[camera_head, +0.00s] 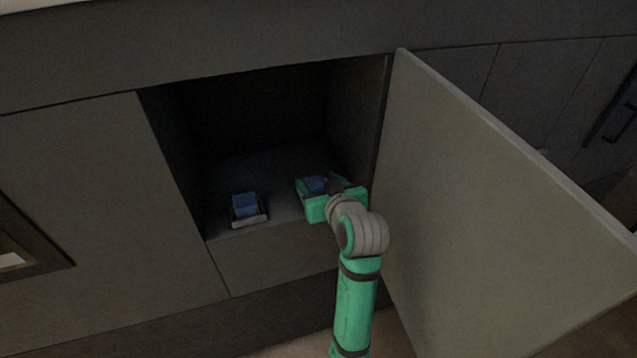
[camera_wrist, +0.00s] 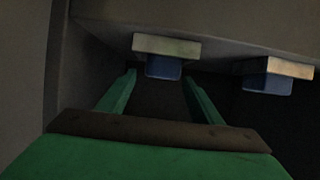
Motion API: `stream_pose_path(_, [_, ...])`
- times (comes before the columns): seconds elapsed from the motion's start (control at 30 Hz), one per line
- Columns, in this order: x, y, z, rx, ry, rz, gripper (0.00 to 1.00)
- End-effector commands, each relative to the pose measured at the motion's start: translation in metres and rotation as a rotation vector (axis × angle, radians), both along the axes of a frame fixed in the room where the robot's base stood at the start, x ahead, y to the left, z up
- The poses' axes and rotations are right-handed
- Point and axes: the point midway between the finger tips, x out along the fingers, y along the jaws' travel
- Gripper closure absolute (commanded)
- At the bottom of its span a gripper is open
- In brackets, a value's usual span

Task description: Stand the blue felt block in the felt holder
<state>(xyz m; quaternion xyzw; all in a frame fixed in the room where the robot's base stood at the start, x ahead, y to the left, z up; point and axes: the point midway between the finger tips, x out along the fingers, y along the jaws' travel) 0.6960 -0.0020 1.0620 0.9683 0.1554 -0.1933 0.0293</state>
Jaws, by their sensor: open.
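The left block (camera_head: 244,203) rests in or on a small pale holder (camera_head: 250,221) near the front edge. In the wrist view, which looks upside down, one block (camera_wrist: 163,68) with a pale piece (camera_wrist: 166,45) lies straight ahead, between or just beyond my open fingertips (camera_wrist: 160,77). The other block (camera_wrist: 267,85) and its pale piece (camera_wrist: 280,67) are to the right. I cannot tell which one is the felt holder.
The cabinet floor (camera_head: 285,208) is clear between the two blocks. The cabinet wall (camera_head: 357,110) and the wide open door (camera_head: 480,200) stand close to the right of my arm. The inside of the cabinet is dark.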

Motion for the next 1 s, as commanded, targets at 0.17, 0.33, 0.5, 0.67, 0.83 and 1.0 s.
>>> stream_pose_path(0.17, [-0.004, -0.001, 0.002, 0.0, 0.0, 0.0, 0.4])
stream_pose_path(0.33, [-0.023, -0.007, 0.01, 0.0, -0.002, 0.0, 0.4])
stream_pose_path(0.5, [-0.052, -0.017, 0.024, -0.001, -0.005, -0.001, 0.4])
stream_pose_path(0.67, [-0.075, -0.026, 0.034, 0.0, -0.003, -0.002, 0.4])
stream_pose_path(0.83, [-0.09, -0.03, 0.04, 0.0, -0.001, 0.0, 0.4])
stream_pose_path(1.0, [-0.095, -0.031, 0.042, 0.0, 0.0, 0.0, 0.4])
